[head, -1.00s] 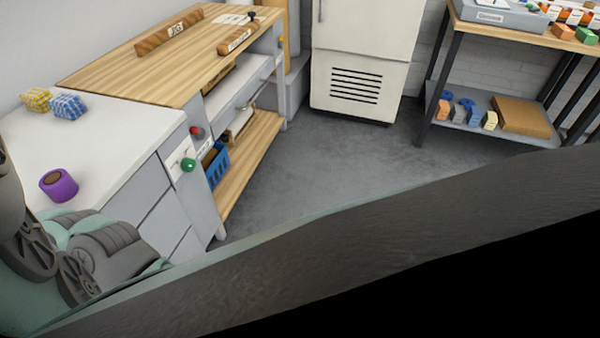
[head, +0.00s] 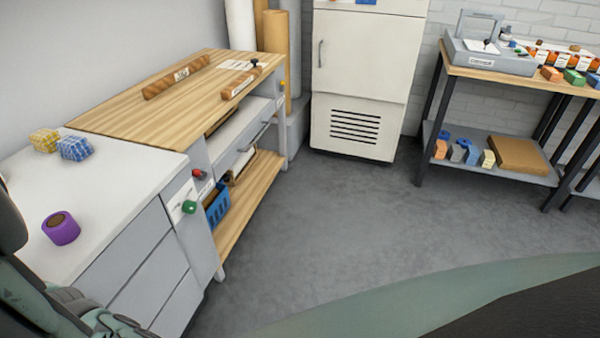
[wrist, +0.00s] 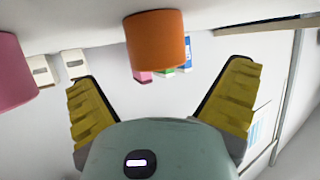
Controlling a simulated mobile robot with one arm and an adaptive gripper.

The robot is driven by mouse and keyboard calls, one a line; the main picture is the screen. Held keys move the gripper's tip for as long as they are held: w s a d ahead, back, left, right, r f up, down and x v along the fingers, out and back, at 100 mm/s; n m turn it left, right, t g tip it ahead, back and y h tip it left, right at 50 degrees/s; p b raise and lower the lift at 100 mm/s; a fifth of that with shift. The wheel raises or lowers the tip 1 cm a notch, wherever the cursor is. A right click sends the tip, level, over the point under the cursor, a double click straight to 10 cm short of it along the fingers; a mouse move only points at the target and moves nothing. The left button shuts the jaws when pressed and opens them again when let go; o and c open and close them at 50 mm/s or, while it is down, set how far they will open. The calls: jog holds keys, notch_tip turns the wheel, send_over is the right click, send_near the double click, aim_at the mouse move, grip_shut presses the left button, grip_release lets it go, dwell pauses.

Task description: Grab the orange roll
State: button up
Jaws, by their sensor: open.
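The orange roll (wrist: 155,42) shows in the wrist view at the top middle, on a white surface (wrist: 70,22) that appears upside down there. My gripper (wrist: 160,85) is open, with yellow ribbed fingers spread to the left and right. The roll stands ahead of the gripper, in line with the gap between the fingers, and nothing is held. I cannot tell whether it is between the fingertips or just beyond them. I cannot make out the orange roll in the head view.
A pink roll (wrist: 14,72) is left of the orange one in the wrist view, with small boxes behind. The head view shows a purple roll (head: 61,229) and patterned blocks (head: 75,148) on the white counter (head: 110,180), a wooden bench (head: 150,110) and open grey floor (head: 340,220).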

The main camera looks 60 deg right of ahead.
jog(key=shift+x, duration=2.05)
jog(key=shift+c, duration=0.3)
jog(key=shift+d, duration=0.1)
jog(key=c, duration=1.3)
jog(key=shift+r, duration=0.1)
jog(key=shift+r+p, duration=0.3)
jog(key=shift+r, duration=0.1)
jog(key=r, duration=0.2)
jog(key=shift+s+d+r, duration=0.3)
jog(key=shift+s+d+r+b, duration=0.35)
jog(key=shift+s+d, duration=0.95)
jog(key=shift+s, duration=0.9)
jog(key=shift+s+d+r+b, duration=0.15)
jog(key=shift+s+d+b, duration=0.3)
jog(key=shift+s+d, duration=1.3)
jog(key=shift+s+d+r+b, duration=0.35)
jog(key=shift+s+d, duration=0.5)
jog(key=shift+s, duration=1.75)
